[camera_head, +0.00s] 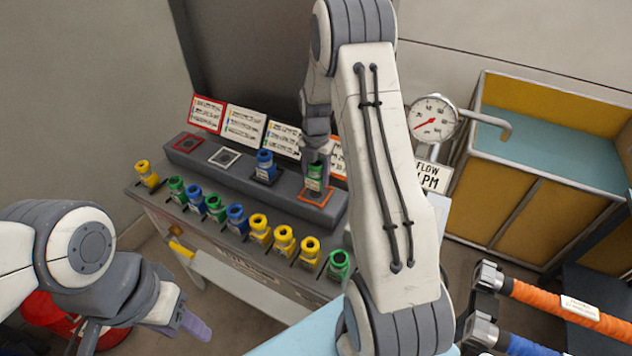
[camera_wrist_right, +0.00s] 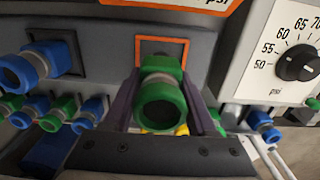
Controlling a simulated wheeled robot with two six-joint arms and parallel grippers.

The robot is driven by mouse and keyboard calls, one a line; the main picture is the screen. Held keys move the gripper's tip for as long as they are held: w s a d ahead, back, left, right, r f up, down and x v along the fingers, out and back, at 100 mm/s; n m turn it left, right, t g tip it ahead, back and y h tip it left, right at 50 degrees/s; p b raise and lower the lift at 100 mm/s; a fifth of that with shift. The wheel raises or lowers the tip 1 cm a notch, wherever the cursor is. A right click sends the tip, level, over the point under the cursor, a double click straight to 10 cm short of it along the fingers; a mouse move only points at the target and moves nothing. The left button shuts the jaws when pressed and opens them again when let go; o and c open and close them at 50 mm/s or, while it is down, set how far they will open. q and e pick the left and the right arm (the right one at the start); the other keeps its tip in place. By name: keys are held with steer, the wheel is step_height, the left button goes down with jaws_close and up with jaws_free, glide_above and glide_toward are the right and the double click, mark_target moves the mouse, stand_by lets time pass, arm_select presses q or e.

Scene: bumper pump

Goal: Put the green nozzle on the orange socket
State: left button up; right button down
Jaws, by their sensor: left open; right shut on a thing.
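The green nozzle (camera_head: 314,178) is in my right gripper (camera_head: 316,165), whose fingers are shut on it just over the orange socket (camera_head: 317,197). In the right wrist view the green nozzle (camera_wrist_right: 161,97) sits between the two fingers (camera_wrist_right: 163,110), and the orange square outline of the socket (camera_wrist_right: 162,41) shows behind it. I cannot tell whether the nozzle touches the socket. My left gripper (camera_head: 190,325) is open and empty at the lower left, away from the bench. My right arm hides part of the bench's right side.
A row of yellow, green and blue nozzles (camera_head: 258,228) stands along the bench front. A blue nozzle (camera_head: 265,165) stands on the raised block, beside empty white (camera_head: 224,157) and red (camera_head: 186,143) sockets. A gauge (camera_head: 432,119) and a yellow cabinet (camera_head: 520,170) are at the right.

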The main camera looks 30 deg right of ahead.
mark_target(316, 185)
step_height(316, 185, down, 3)
steer(key=shift+r+p, duration=0.2)
steer(key=shift+p, duration=0.2)
steer(key=shift+f, duration=0.5)
steer(key=shift+f, duration=0.1)
steer(key=shift+c, duration=1)
jaws_free()
